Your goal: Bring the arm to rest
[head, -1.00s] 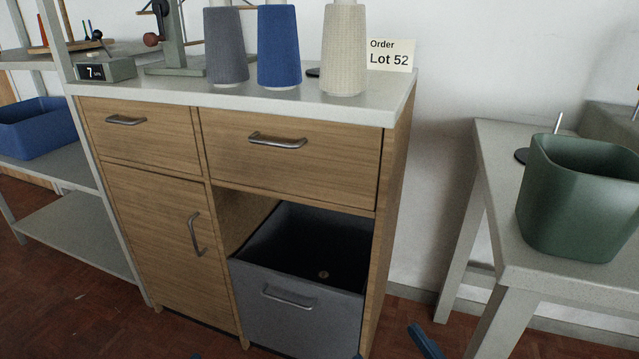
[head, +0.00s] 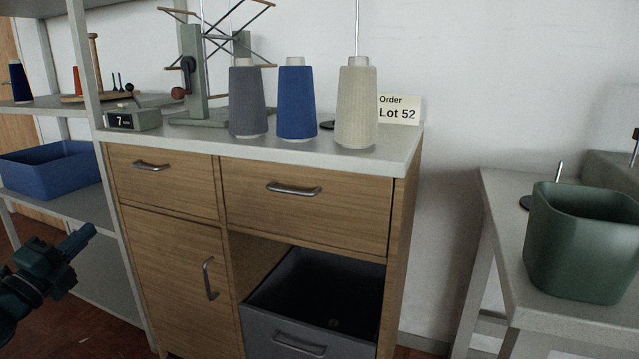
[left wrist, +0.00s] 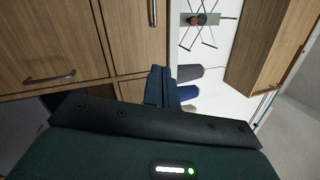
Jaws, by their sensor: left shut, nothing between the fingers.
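My left gripper (head: 82,238) is at the lower left of the head view, in front of the grey shelf rack and apart from everything. Its blue fingers are shut with nothing between them, and they also show in the left wrist view (left wrist: 161,88). My right gripper is in neither view.
A wooden cabinet (head: 160,222) carries grey (head: 247,102), blue (head: 297,100) and cream (head: 356,105) cones. Its grey bin drawer (head: 262,331) stands open. A blue tub (head: 40,178) sits on the rack at left. A green bin (head: 575,240) stands on the right table.

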